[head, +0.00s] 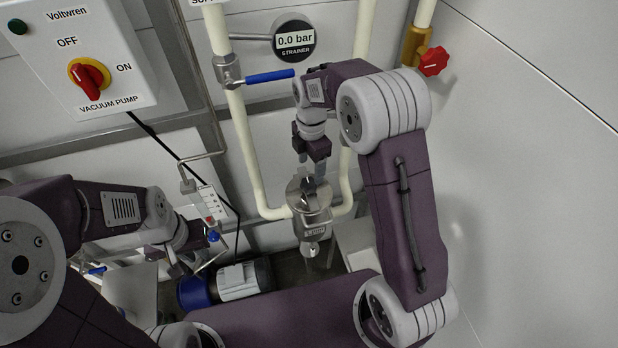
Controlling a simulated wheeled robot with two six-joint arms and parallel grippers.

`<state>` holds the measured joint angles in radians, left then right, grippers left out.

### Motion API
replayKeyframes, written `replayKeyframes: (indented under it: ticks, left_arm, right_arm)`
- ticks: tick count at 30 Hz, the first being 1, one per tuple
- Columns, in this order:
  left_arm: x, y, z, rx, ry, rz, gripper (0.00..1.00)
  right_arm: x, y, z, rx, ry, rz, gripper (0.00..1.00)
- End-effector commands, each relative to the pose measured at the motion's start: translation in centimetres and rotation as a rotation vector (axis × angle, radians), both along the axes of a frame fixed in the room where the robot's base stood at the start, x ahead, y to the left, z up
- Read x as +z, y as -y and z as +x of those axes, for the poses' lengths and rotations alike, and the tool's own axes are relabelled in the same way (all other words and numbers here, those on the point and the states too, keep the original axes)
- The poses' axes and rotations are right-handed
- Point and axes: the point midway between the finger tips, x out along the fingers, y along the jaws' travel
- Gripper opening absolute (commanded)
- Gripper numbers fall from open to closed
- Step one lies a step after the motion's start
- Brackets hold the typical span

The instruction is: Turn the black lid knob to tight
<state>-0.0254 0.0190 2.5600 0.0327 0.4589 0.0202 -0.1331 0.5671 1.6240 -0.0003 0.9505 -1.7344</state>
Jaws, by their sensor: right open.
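The steel strainer housing (315,224) stands between two cream pipes in the middle of the head view. The black lid knob (309,185) shows on top of its lid as a small dark piece, partly covered by my fingers. My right gripper (309,172) comes down from above, its open fingers around or beside the knob; I cannot tell whether they touch it. A lid mark is too small to read. My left gripper (187,264) hangs low on the left, away from the strainer; its finger gap is unclear.
A gauge (294,40) reads 0.0 bar above the strainer. A blue-handled valve (268,76) sits on the left pipe, close to my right wrist. A red valve knob (433,61) is at upper right. The vacuum pump switch box (85,50) hangs at upper left; a motor (238,281) lies below.

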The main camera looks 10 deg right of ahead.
Motion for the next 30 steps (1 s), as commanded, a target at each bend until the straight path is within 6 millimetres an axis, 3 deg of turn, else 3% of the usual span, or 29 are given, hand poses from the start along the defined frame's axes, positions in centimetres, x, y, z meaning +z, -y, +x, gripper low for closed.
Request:
replayKeyframes:
  ticks: [9, 20, 27, 30]
  left_arm:
    - [0.7, 0.0, 0.0, 0.001, 0.0, 0.0, 0.19]
    - [0.7, 0.0, 0.0, 0.0, 0.0, 0.0, 0.19]
    - [0.7, 0.0, 0.0, 0.0, 0.0, 0.0, 0.19]
    - [0.8, 0.0, 0.0, 0.0, 0.0, 0.0, 0.19]
  right_arm:
    - [-6.0, 0.0, -0.1, -0.001, -0.004, 0.0, 0.67]
    - [-7.1, 0.0, 0.0, -0.001, 0.001, 0.0, 0.67]
    - [-7.1, 0.0, 0.0, -0.001, 0.001, 0.0, 0.05]
    - [-7.1, 0.0, 0.0, -0.003, 0.001, 0.0, 0.05]
